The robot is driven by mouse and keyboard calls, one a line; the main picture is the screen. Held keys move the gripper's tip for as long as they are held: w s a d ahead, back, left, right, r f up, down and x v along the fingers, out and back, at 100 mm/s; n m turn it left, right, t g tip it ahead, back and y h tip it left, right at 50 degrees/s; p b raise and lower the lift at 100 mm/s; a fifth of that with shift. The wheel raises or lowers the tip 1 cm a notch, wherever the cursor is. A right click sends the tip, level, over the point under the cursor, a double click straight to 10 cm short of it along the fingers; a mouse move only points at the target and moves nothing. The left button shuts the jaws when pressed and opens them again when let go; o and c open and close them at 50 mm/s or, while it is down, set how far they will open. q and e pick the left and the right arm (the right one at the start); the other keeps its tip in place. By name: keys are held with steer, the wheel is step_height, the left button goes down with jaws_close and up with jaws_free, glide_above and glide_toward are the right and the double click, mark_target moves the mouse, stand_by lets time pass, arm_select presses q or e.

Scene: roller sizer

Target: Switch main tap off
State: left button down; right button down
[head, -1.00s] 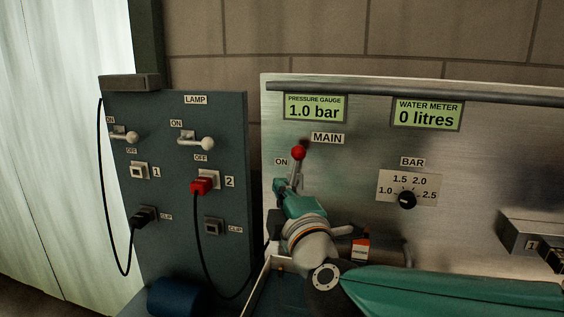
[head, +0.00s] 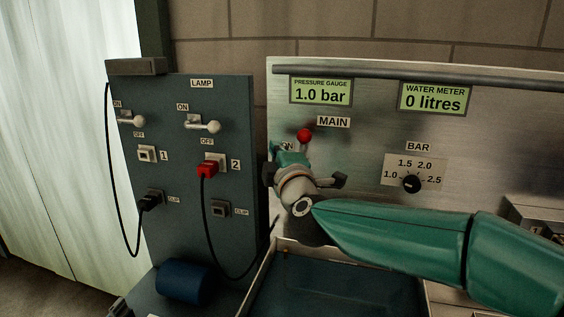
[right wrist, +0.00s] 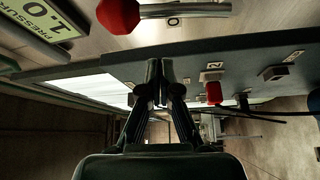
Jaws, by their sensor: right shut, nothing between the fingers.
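The main tap shows as a red ball knob (head: 305,135) on a short metal lever. It stands upright just below the MAIN label (head: 333,121) on the steel panel. In the right wrist view the red knob (right wrist: 118,15) and its metal rod are at the top edge. My right gripper (head: 279,151) is in front of the panel, just below and left of the knob, and hides the lower part of the tap. In the right wrist view its fingertips (right wrist: 157,75) are together and empty, apart from the knob. My left gripper is not in view.
The pressure gauge (head: 321,91) reads 1.0 bar and the water meter (head: 434,97) reads 0 litres. A black BAR dial (head: 411,184) is at right. The dark lamp panel (head: 180,100), with switches and a red plug (head: 207,169), stands close at left. A blue cylinder (head: 184,282) lies below.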

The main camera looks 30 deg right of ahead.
steer(key=d, duration=0.1)
steer(key=s+d, duration=0.1)
steer(key=d, duration=0.1)
steer(key=shift+s+d+f+b, duration=0.15)
steer(key=shift+d+f+b, duration=0.15)
steer(key=shift+b, duration=0.1)
steer(key=shift+s+m+b, duration=0.15)
steer(key=shift+m+b, duration=0.15)
steer(key=shift+b, duration=0.2)
